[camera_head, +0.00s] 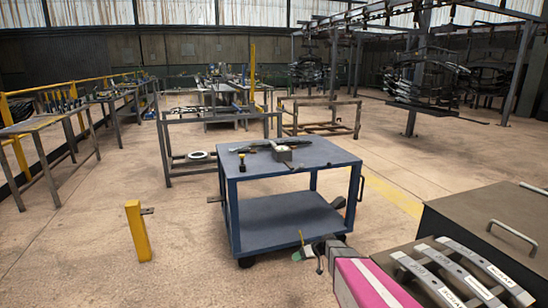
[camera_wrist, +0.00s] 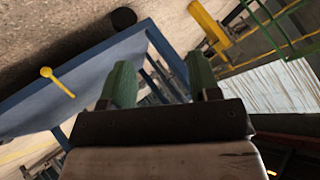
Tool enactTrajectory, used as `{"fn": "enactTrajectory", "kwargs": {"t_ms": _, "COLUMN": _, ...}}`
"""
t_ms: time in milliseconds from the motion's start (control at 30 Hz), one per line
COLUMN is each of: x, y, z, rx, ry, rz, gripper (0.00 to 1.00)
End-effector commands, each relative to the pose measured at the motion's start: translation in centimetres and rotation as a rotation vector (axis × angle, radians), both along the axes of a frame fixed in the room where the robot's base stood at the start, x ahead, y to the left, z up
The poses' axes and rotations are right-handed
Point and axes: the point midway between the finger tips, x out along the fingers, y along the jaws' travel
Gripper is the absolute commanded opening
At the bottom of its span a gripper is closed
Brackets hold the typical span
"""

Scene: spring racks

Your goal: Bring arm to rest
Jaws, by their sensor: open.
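My gripper (camera_head: 312,252) shows in the head view in front of the lower part of the blue cart, at the end of my pink and white arm. In the wrist view my gripper (camera_wrist: 160,84) has its two green fingers apart, with nothing between them. The blue cart (camera_head: 322,158) has two shelves and stands in the middle of the head view. Part of the blue cart (camera_wrist: 80,82) shows tilted in the wrist view. Whether my gripper touches the cart cannot be told.
A yellow post (camera_head: 138,231) stands left of the cart. On the cart top lie a grey box (camera_head: 282,154) and dark tools. A dark cabinet (camera_head: 465,225) with grey-handled items is at the lower right. Metal frames (camera_head: 330,118) stand behind. Floor is open at the left front.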

Motion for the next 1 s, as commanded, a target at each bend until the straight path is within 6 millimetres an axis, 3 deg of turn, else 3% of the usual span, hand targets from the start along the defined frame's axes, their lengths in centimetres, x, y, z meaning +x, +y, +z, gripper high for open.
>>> {"fn": "enactTrajectory", "kwargs": {"t_ms": 33, "x": -3.5, "y": 0.3, "z": 2.4, "rx": -0.057, "ry": 0.065, "rz": -0.007, "gripper": 0.56}}
{"fn": "enactTrajectory", "kwargs": {"t_ms": 200, "x": -11.4, "y": -0.8, "z": 7.0, "rx": -0.283, "ry": 0.278, "rz": -0.105, "gripper": 0.56}}
{"fn": "enactTrajectory", "kwargs": {"t_ms": 400, "x": -19.1, "y": -3.6, "z": 12.0, "rx": -0.552, "ry": 0.424, "rz": -0.315, "gripper": 0.56}}
{"fn": "enactTrajectory", "kwargs": {"t_ms": 500, "x": -21.4, "y": -4.9, "z": 13.8, "rx": -0.646, "ry": 0.452, "rz": -0.415, "gripper": 0.56}}
{"fn": "enactTrajectory", "kwargs": {"t_ms": 667, "x": -23.0, "y": -6.1, "z": 15.2, "rx": -0.722, "ry": 0.465, "rz": -0.508, "gripper": 0.56}}
{"fn": "enactTrajectory", "kwargs": {"t_ms": 1000, "x": -23.1, "y": -6.2, "z": 15.3, "rx": -0.729, "ry": 0.465, "rz": -0.517, "gripper": 0.56}}
